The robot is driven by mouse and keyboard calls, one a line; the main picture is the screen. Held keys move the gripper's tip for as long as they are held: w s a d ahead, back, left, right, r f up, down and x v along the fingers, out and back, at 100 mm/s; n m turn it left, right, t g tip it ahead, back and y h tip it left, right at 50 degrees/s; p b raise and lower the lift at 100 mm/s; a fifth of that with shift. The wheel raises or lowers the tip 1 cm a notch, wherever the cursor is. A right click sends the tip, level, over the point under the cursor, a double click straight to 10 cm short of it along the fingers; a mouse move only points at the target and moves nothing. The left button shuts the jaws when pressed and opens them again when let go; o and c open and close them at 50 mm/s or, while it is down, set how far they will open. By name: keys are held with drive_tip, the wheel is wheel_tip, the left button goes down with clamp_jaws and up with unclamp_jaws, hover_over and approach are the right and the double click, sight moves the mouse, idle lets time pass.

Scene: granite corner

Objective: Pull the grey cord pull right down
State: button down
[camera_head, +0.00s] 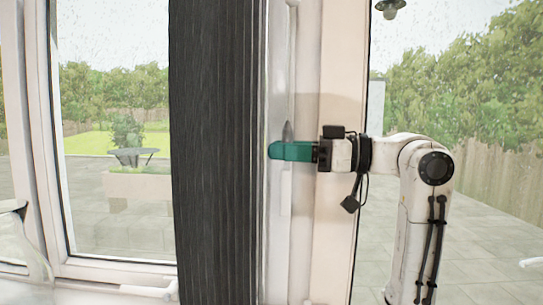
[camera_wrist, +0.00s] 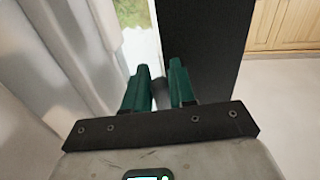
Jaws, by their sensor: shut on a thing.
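The grey cord pull (camera_head: 287,131) hangs beside the dark upright panel, and its tapered top shows just above my gripper's green fingers. My gripper (camera_head: 272,151) reaches in level from the right and is shut on the cord pull. In the wrist view, the dark grey pull (camera_wrist: 160,95) sits between the two green fingers. Its lower part is hidden by the fingers in the head view.
A dark upright panel (camera_head: 212,150) stands close left of the fingertips. A pale frame (camera_head: 337,235) is behind my wrist. White folds (camera_wrist: 72,45) hang to the left in the wrist view. Wooden cabinet fronts (camera_wrist: 290,25) and pale floor (camera_wrist: 285,90) lie at its right.

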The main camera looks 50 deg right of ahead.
drive_tip(key=shift+w+a+f, duration=0.1)
drive_tip(key=shift+f, duration=0.25)
drive_tip(key=c, duration=1.1)
unclamp_jaws()
drive_tip(key=shift+o, duration=0.2)
drive_tip(key=shift+r, duration=0.1)
drive_tip(key=b+v, duration=0.2)
drive_tip(key=v, duration=0.8)
drive_tip(key=shift+s, duration=0.3)
